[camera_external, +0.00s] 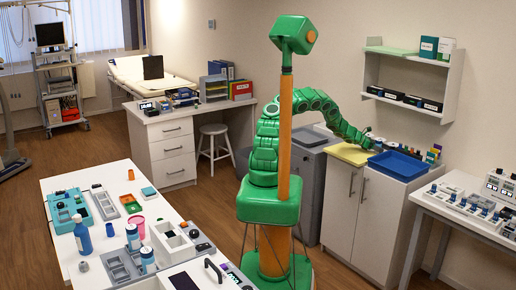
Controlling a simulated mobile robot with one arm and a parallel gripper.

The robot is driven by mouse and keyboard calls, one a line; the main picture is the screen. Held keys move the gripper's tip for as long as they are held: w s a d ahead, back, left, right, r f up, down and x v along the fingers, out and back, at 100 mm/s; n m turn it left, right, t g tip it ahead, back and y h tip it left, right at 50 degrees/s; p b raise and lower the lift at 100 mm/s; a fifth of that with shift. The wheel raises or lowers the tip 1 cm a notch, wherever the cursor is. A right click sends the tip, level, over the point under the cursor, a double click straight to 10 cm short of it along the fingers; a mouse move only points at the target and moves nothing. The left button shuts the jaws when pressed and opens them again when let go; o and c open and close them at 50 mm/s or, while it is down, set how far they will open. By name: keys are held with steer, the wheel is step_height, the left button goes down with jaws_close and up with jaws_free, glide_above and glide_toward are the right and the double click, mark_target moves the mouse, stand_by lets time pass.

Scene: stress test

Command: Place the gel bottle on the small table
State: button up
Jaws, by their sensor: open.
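My green arm reaches right, over the white cabinet (368,205). My gripper (369,138) is at the arm's far end, open, just above the back of the cabinet top, behind the blue tray (398,166). It is small in the picture, and I cannot tell whether it is touching anything. A blue bottle (82,236) stands upright on the white table (62,183) at the front left. Two white bottles with blue bands (148,260) stand near it. I cannot tell which is the gel bottle. A white table (472,230) at the right may be the small table.
A yellow mat (352,154) lies beside the blue tray. Several small blue and white items crowd the cabinet's back edge and the right table. A shelf (410,75) hangs above the cabinet. A desk (166,152), a stool (215,141) and open wooden floor are to the left.

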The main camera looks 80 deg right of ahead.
steer(key=shift+x, duration=1)
steer(key=c, duration=0.9)
steer(key=shift+d+r, duration=0.1)
steer(key=shift+r, duration=1.4)
steer(key=w+a+r, duration=1)
